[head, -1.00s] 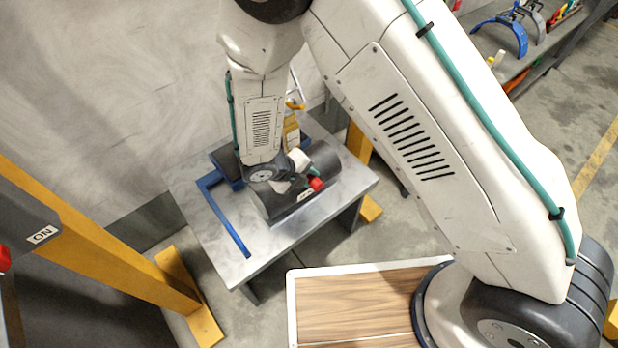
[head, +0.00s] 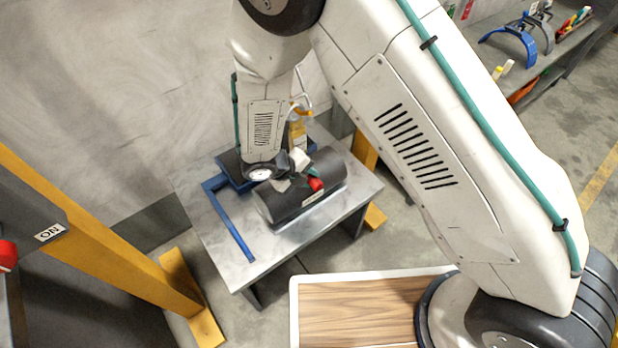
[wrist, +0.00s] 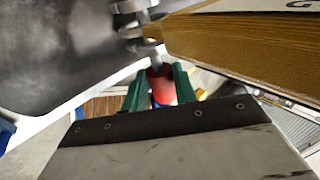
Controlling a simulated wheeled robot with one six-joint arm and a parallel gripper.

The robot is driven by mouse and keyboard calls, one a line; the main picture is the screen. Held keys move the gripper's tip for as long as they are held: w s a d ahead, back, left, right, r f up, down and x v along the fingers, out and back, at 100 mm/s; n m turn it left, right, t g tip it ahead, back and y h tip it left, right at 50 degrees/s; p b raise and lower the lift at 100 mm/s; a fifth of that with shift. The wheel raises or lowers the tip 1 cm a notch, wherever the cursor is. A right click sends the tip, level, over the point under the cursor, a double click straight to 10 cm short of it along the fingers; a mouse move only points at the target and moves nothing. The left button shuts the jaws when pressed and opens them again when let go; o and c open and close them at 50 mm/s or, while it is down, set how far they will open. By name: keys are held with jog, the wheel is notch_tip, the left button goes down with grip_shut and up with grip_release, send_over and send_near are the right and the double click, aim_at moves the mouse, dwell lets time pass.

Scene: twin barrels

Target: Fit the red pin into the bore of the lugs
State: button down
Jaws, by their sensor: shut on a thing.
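The red pin (wrist: 163,87) is gripped between the two green fingers of my gripper (wrist: 160,78) in the wrist view. The pin's far end points at metal lugs (wrist: 138,22) just beyond the fingertips. The pin's tip is close to the lowest lug; I cannot tell whether it touches or enters a bore. In the head view the red pin (head: 316,185) shows as a red spot at my gripper, in front of a dark barrel (head: 330,172) lying on a metal table. The lugs cannot be made out in the head view.
The dark barrel (wrist: 45,50) fills the left of the wrist view, and a yellow-brown body (wrist: 240,42) fills the upper right, close beside the lugs. A blue frame (head: 228,226) lies on the metal table (head: 290,248). A yellow post (head: 110,245) stands at left.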

jog(key=shift+w+a+r, duration=0.1)
jog(key=shift+w+a, duration=0.05)
jog(key=shift+w, duration=0.15)
jog(key=shift+w+a+r, duration=0.1)
jog(key=shift+w+a, duration=0.15)
jog(key=shift+w, duration=0.05)
jog(key=c, duration=1)
grip_release()
jog(key=shift+w, duration=0.1)
jog(key=shift+c, duration=0.2)
